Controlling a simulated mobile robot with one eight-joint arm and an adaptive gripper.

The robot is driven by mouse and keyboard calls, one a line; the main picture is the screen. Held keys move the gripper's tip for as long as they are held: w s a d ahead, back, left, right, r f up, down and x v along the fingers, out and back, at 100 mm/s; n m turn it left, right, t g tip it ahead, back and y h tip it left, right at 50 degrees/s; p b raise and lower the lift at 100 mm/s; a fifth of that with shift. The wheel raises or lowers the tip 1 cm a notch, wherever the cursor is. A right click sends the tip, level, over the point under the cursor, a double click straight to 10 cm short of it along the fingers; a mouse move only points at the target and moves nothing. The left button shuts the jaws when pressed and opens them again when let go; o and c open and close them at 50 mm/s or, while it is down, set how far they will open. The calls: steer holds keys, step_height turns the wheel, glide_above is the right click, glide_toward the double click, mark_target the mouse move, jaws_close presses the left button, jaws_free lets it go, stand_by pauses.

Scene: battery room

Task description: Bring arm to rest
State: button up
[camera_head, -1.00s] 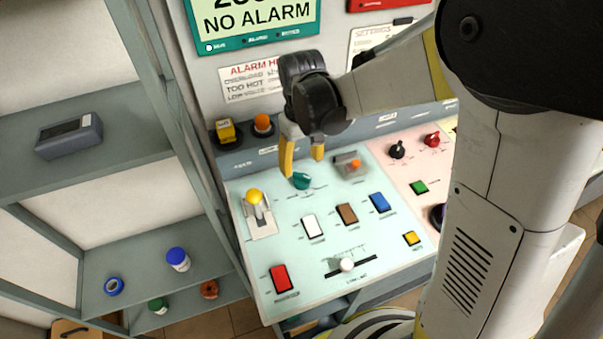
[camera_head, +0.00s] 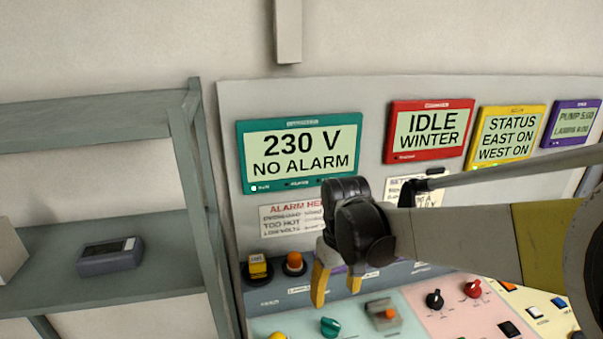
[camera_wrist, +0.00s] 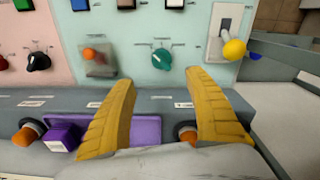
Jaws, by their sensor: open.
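My gripper (camera_head: 336,284) is in front of the control panel, its two yellow fingers apart and pointing down, with nothing between them. In the wrist view my gripper (camera_wrist: 162,105) also shows open, its fingers over the grey ledge. A teal knob (camera_head: 330,327) lies below the fingers on the pale green desk, apart from them; it also shows in the wrist view (camera_wrist: 162,58). My arm reaches in from the right and covers part of the panel.
A teal screen (camera_head: 300,153) reads 230 V, NO ALARM. A red screen (camera_head: 430,131) reads IDLE WINTER. An orange button (camera_head: 294,263) and a yellow button (camera_head: 258,267) stand left of the fingers. A shelf (camera_head: 150,277) on the left holds a grey device (camera_head: 110,256).

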steer(key=s+d+r+m+t, duration=0.2)
steer(key=s+d+t, duration=0.1)
steer(key=s, duration=0.4)
steer(key=s+d+r+m+t+b, duration=0.1)
steer(key=s+d+r+m+t, duration=0.1)
steer(key=s+d, duration=0.4)
steer(key=shift+s+d+r+m+t, duration=0.3)
steer(key=shift+s+r+t, duration=0.15)
steer(key=shift+r+t, duration=0.35)
steer(key=shift+f, duration=0.15)
